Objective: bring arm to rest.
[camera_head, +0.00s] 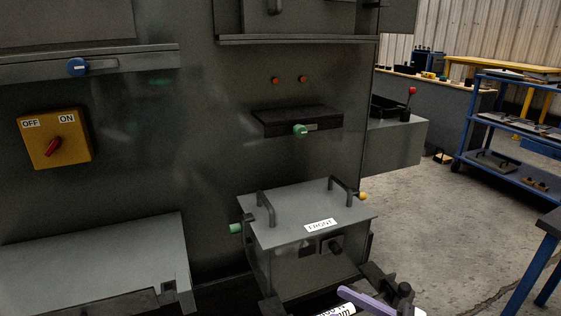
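A yellow switch box (55,139) with a red knob is on the wall at left. A dark ledge (297,120) with a green knob juts out above the box. A grey surface (95,262) is at lower left. A blue shelf cart (515,130) stands at right; the floor (440,225) between is clear.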

